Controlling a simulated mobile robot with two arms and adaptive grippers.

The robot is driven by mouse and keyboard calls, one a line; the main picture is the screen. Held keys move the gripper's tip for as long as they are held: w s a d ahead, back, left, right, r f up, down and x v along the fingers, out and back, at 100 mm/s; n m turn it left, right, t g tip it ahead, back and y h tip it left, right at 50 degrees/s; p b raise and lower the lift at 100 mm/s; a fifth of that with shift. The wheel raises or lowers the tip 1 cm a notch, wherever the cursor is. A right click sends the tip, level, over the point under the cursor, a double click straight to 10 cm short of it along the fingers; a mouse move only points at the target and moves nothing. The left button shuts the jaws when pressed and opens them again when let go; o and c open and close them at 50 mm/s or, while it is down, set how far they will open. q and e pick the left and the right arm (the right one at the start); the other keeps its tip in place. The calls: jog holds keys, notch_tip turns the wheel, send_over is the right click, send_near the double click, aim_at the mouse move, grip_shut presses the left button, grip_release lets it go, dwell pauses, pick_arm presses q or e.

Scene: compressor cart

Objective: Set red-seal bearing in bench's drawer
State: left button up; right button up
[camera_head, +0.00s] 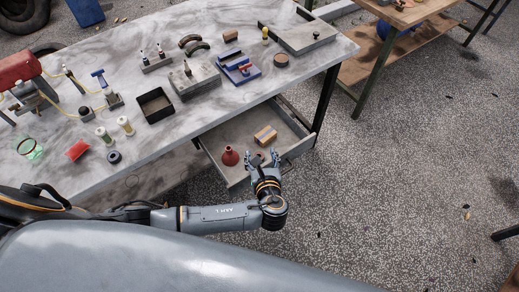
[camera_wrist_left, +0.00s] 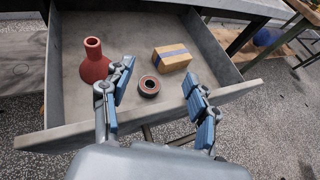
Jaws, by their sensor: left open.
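The red-seal bearing (camera_wrist_left: 149,86) is a small dark ring with a reddish face. In the left wrist view it lies in the bench's drawer, between a red funnel and a small box. The drawer (camera_head: 222,171) is pulled out below the bench top, and its grey floor also shows in the left wrist view (camera_wrist_left: 135,28). My left gripper (camera_head: 263,158) is over the drawer's front part, fingers pointing in. In the left wrist view the gripper (camera_wrist_left: 158,74) is open, with the bearing between its fingers and apart from both. My right gripper is out of view.
In the drawer, the red funnel (camera_wrist_left: 95,66) stands left and a tan box with a blue band (camera_wrist_left: 172,57) lies right. The drawer's front wall (camera_wrist_left: 65,135) is below my gripper. The bench top (camera_head: 182,127) holds tools, a dark tray (camera_head: 155,105) and another dark ring (camera_head: 114,157).

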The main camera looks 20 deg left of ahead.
pick_arm(q)
jog(key=v, duration=0.8)
jog(key=shift+s+r, duration=0.25)
jog(key=shift+s, duration=0.05)
jog(key=shift+d, duration=0.1)
jog(key=shift+c, duration=0.3)
